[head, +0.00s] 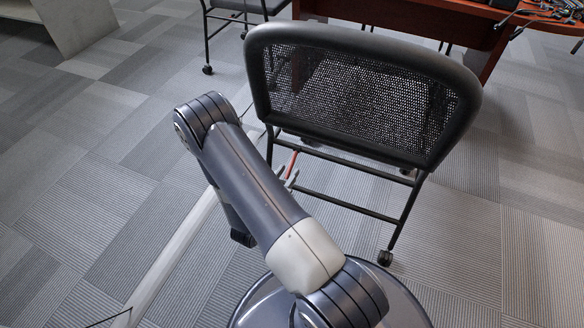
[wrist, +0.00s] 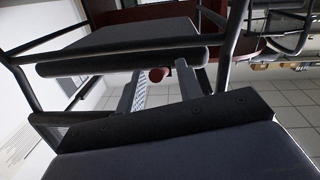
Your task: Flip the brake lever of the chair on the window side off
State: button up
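The chair (head: 465,85) with a black mesh back stands in front of me in the head view. A red lever (head: 291,163) shows below its backrest, beside my arm. My gripper (head: 288,178) is low behind the chair, close to that lever and largely hidden by my arm. In the wrist view, the red lever tip (wrist: 158,74) shows between and just beyond the two fingers of my gripper (wrist: 160,80). The fingers stand apart. Whether either finger touches the lever is unclear. The chair's underside and frame (wrist: 120,55) fill the view above.
A reddish-brown desk (head: 400,30) with cables (head: 550,10) stands behind the chair. Another chair (head: 240,8) is at the top. A grey cabinet (head: 65,22) is at the upper left. Chair legs and crossbars surround my gripper closely.

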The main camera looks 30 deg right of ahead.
aim_at(292, 167)
jog(key=shift+b+x, duration=0.3)
jog(key=shift+x, duration=1.6)
grip_shut()
